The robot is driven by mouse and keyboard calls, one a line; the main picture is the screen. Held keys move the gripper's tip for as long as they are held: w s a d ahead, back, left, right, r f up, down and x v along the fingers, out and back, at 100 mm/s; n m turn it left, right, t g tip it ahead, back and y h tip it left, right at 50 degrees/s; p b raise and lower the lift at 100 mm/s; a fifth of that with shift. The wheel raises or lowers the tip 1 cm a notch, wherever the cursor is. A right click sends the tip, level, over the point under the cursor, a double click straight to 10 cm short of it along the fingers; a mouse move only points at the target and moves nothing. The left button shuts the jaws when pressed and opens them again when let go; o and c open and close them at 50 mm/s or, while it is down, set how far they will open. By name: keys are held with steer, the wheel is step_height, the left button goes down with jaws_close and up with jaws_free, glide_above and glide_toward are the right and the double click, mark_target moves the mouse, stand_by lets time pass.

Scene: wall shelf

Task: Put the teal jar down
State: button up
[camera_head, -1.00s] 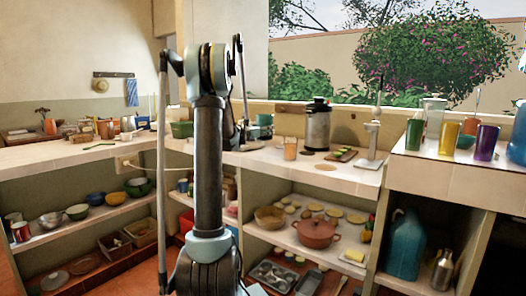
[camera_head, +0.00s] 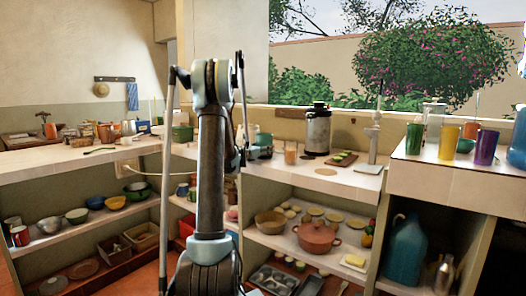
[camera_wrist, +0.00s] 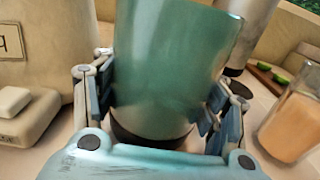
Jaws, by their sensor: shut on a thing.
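The teal jar (camera_head: 264,141) is at the back counter, just right of my arm in the head view. A dark round shape shows under the jar's lower end; I cannot tell whether the jar touches the counter. In the head view my arm partly hides the gripper.
An orange glass (camera_head: 290,153) stands close to the right of the jar; it also shows in the wrist view (camera_wrist: 290,127). A steel urn (camera_head: 318,131) and a board with green pieces (camera_head: 343,158) are further right. A large beige container (camera_wrist: 38,45) is close on the left.

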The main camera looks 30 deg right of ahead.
steer(key=o, duration=1.4)
steer(key=shift+a, duration=0.1)
steer(key=v, duration=1.1)
steer(key=shift+a, duration=0.15)
steer(key=s+a+f+m+g+y, duration=0.1)
steer(key=s+a+f+m+y, duration=0.4)
steer(key=s+a, duration=0.8)
steer(key=s+a+f+m+g+y, duration=0.2)
steer(key=s+a+f+m+y, duration=0.4)
steer(key=s+a, duration=0.6)
steer(key=s+a+f+m+g+y, duration=0.1)
steer(key=s+a+f+m+y, duration=0.4)
steer(key=a, duration=1.2)
steer(key=s+f+m, duration=0.3)
steer(key=s+m, duration=0.3)
steer(key=s, duration=0.2)
steer(key=shift+s+f+g+y, duration=0.3)
